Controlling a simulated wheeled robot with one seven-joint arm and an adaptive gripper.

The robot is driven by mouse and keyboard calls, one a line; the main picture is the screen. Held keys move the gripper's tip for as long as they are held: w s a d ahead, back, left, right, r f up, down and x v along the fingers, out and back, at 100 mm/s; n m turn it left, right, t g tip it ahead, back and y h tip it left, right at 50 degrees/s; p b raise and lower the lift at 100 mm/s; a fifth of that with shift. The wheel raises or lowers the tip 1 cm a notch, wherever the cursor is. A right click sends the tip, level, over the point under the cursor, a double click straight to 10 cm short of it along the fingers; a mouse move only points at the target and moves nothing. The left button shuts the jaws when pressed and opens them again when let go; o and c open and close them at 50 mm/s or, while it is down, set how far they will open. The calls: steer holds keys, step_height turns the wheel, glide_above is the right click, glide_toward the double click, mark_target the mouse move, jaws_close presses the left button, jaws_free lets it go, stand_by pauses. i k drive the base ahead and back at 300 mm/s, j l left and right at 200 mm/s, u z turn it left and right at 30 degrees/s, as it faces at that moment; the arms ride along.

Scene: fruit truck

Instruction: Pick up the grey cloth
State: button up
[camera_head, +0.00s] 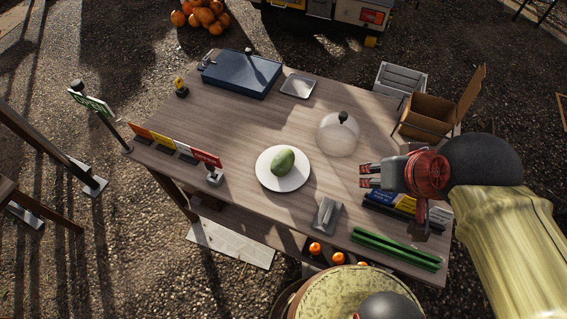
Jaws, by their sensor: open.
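A small grey folded item (325,216), which looks like the grey cloth, lies near the front edge of the wooden table, right of and below the white plate. My gripper (364,176) is above the right part of the table with its fingers pointing left. It is open, with nothing seen between its fingers. It is apart from the grey item, up and to the right of it in the picture.
A white plate (264,177) holds a green fruit (283,162). A clear dome (338,137) stands behind my gripper. Green stalks (398,250) lie at the front right. A cardboard box (425,116) and blue case (241,77) stand farther back. The table's middle is mostly clear.

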mark_target(327, 218)
steer(key=j+z, duration=0.25)
steer(key=z, duration=0.25)
steer(key=j+z, duration=0.3)
steer(key=z, duration=0.15)
steer(key=k+j+z, duration=0.1)
steer(key=j, duration=0.3)
steer(key=k+j+z, duration=0.1)
steer(key=j, duration=0.3)
steer(key=k+j+z, duration=0.1)
steer(key=k+j, duration=0.4)
steer(key=j, duration=0.2)
steer(key=k+j+z, duration=0.15)
steer(key=j, duration=0.2)
